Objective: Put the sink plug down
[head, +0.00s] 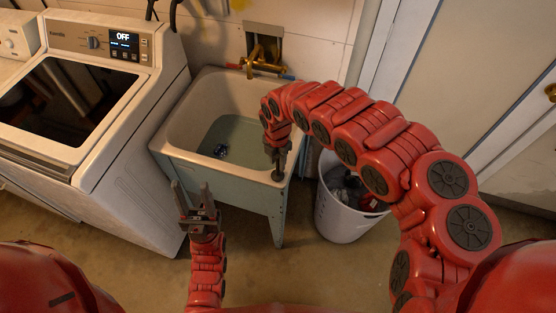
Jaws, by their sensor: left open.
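The utility sink (175,140) has a pale inside with a greenish, water-like surface low in it. A small dark round thing (220,151) shows at the bottom of the basin; I cannot tell whether it is the drain or the plug. My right gripper (278,170) points down at the sink's front right rim. Whether its jaws are closed on a plug is too small and dark to tell. My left gripper (192,197) is open and empty, pointing up in front of the sink's front left side.
A brass faucet (263,62) is on the wall behind the sink. A white washing machine (130,120) stands close on the left. A white basket (342,221) with dark contents stands on the floor to the right of the sink. The floor in front is clear.

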